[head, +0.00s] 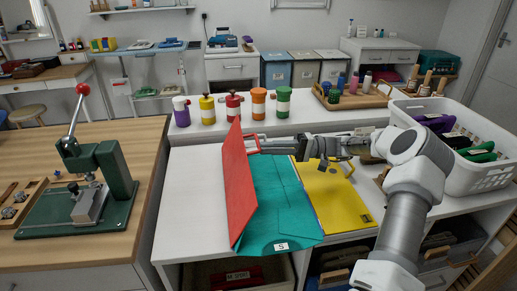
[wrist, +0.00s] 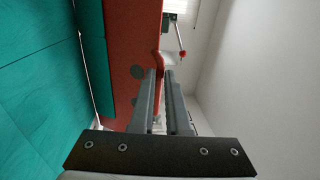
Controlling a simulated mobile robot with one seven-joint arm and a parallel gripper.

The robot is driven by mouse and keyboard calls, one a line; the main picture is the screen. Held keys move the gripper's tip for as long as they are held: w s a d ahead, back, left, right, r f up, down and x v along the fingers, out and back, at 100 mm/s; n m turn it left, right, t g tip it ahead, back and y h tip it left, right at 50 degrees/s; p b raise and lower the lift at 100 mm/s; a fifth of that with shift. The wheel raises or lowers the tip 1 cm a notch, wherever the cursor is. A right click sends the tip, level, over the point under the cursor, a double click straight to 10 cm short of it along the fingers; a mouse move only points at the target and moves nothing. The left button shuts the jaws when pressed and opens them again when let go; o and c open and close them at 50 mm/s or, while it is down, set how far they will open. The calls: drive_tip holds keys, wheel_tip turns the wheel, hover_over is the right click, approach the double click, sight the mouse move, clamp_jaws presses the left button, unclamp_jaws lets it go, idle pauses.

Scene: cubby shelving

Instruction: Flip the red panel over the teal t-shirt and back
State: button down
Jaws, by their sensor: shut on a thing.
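The red panel (head: 238,185) stands raised, nearly upright and tilted, along the left side of the teal t-shirt (head: 282,205). It also shows in the wrist view (wrist: 130,45), with teal cloth (wrist: 40,80) to its left. The shirt lies flat with a white "S" label at its front edge; its part behind the panel is hidden. My gripper (head: 259,146) reaches in from the right at the panel's far upper edge. In the wrist view my gripper (wrist: 163,78) is shut on a small red tab at the panel's edge.
A yellow panel (head: 335,195) lies flat right of the shirt, below my arm. White tabletop (head: 192,205) is clear to the left. A green lever press (head: 95,185) stands on the wooden bench. Several colored jars (head: 258,103) line the back; a white basket (head: 470,135) is at right.

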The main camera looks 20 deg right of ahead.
drive_tip(key=shift+s+d+f+b, duration=0.15)
drive_tip(key=shift+d+f+b, duration=0.2)
drive_tip(key=shift+f, duration=0.4)
drive_tip(key=shift+s+d+f+b, duration=0.1)
drive_tip(key=shift+d+f+b, duration=0.1)
drive_tip(key=shift+d+f, duration=0.35)
drive_tip(key=shift+s+d+f+b, duration=0.15)
drive_tip(key=shift+d+f+b, duration=0.15)
drive_tip(key=shift+f, duration=0.6)
drive_tip(key=c, duration=0.9)
unclamp_jaws()
drive_tip(key=shift+w+a, duration=0.15)
drive_tip(key=shift+a, duration=0.05)
drive_tip(key=shift+d+r, duration=0.2)
drive_tip(key=shift+d, duration=0.25)
drive_tip(key=shift+v, duration=3.55)
